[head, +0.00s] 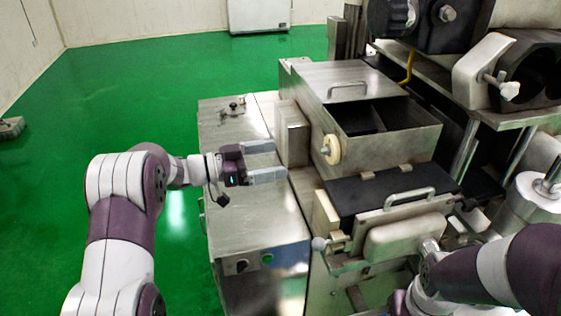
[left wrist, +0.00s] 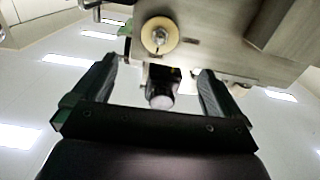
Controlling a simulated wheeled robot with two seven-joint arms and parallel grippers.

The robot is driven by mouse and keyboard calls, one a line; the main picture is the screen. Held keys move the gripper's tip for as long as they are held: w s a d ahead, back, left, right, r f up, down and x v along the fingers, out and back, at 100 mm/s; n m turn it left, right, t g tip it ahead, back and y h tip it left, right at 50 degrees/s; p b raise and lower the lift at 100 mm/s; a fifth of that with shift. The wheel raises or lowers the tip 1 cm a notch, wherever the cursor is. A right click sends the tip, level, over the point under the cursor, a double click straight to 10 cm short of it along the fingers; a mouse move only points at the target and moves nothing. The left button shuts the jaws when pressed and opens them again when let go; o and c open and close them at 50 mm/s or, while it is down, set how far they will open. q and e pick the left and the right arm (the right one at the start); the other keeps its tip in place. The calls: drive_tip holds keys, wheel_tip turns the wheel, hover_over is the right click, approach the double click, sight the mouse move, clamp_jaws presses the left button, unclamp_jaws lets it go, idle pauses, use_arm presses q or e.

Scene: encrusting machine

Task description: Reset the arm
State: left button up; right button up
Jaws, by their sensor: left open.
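My left gripper (head: 268,162) is open and empty in the head view, above the lower metal cabinet of the encrusting machine (head: 250,215). Its two grey fingers point right toward a metal block (head: 292,135) on the machine's side. In the left wrist view the open fingers (left wrist: 157,90) stand apart, with a dark part with a round light end showing between them. My right arm comes in at the lower right of the head view; its gripper is hidden or out of frame.
A metal hopper (head: 385,138) with a cream knob (head: 331,149) stands right of the left gripper. A handled front panel (head: 405,225) sits near the right arm. Heavy machine parts (head: 510,75) fill the upper right. Green floor (head: 130,95) at left is open.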

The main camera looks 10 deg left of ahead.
use_arm(q)
drive_tip(key=w+a+f+n+t+y+b, duration=0.25)
drive_tip(key=a+f+n+t+y, duration=0.45)
drive_tip(key=y, duration=0.5)
drive_tip(key=s+f+n+g+y, duration=0.1)
drive_tip(key=s+f+g, duration=0.1)
drive_tip(key=s, duration=0.4)
drive_tip(key=s+f+n+g+y+b, duration=0.1)
drive_tip(key=s+f+n+g+y, duration=0.1)
drive_tip(key=s, duration=0.4)
drive_tip(key=s+a+f+n+g+y+b, duration=0.1)
drive_tip(key=s+f+n+g+y, duration=0.1)
drive_tip(key=s+f+g, duration=0.2)
drive_tip(key=shift+s+a+f, duration=0.1)
drive_tip(key=shift+s+f, duration=0.75)
drive_tip(key=shift+s, duration=0.25)
drive_tip(key=s+d+f+g, duration=0.1)
drive_tip(key=s+g, duration=0.1)
drive_tip(key=s, duration=0.4)
drive_tip(key=s+f+n+g+b, duration=0.1)
drive_tip(key=s+f+g, duration=0.1)
drive_tip(key=s, duration=0.4)
drive_tip(key=shift+d, duration=0.4)
drive_tip(key=shift+w, duration=0.1)
